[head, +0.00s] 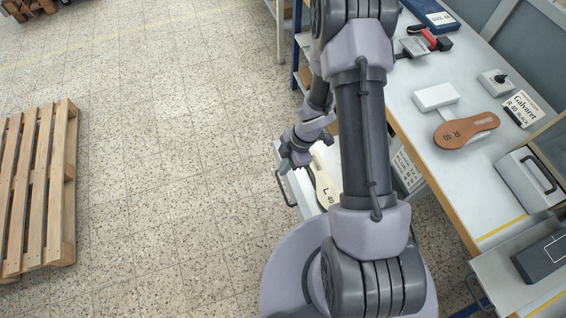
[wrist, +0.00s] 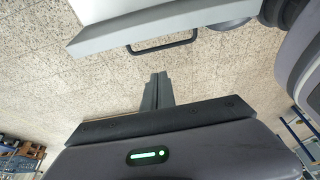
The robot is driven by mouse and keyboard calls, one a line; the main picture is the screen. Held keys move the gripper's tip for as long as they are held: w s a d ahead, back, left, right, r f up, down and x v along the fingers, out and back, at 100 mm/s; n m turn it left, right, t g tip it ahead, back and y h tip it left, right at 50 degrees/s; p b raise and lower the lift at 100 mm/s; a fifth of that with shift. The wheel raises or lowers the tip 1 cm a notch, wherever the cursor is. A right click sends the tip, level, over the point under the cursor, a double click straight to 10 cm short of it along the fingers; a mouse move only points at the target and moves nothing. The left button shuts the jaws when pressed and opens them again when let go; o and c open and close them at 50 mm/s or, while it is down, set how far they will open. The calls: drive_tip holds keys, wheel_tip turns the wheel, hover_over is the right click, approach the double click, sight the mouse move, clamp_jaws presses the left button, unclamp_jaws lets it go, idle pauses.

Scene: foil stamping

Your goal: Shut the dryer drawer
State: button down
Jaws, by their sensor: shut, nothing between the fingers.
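The dryer drawer (head: 294,181) is pulled out from under the workbench in the head view, with a dark bar handle (head: 284,188) on its left front face. A cream insole marked "L 40" (head: 326,190) lies in it, partly hidden by my arm. In the wrist view the drawer's grey front (wrist: 130,25) and handle (wrist: 163,43) show at the top. My gripper (head: 290,164) is near the far end of the drawer front in the head view. In the wrist view my gripper (wrist: 158,78) is shut and empty, apart from the handle.
The workbench (head: 455,195) holds a brown insole marked "R 40" (head: 466,130), a white block (head: 436,97), a grey box with a handle (head: 532,180) and a red-handled tool (head: 430,40). A wooden pallet (head: 40,190) lies at left. The tiled floor between is clear.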

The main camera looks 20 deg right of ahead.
sight(287, 178)
drive_tip(key=b+x, duration=0.8)
drive_tip(key=x, duration=0.3)
drive_tip(key=d, duration=0.1)
drive_tip(key=d+r, duration=0.1)
drive_tip(key=d, duration=0.2)
drive_tip(key=shift+d+r, duration=0.25)
drive_tip(key=shift+d, duration=0.05)
drive_tip(key=shift+d+r+p, duration=0.1)
drive_tip(key=shift+p, duration=0.2)
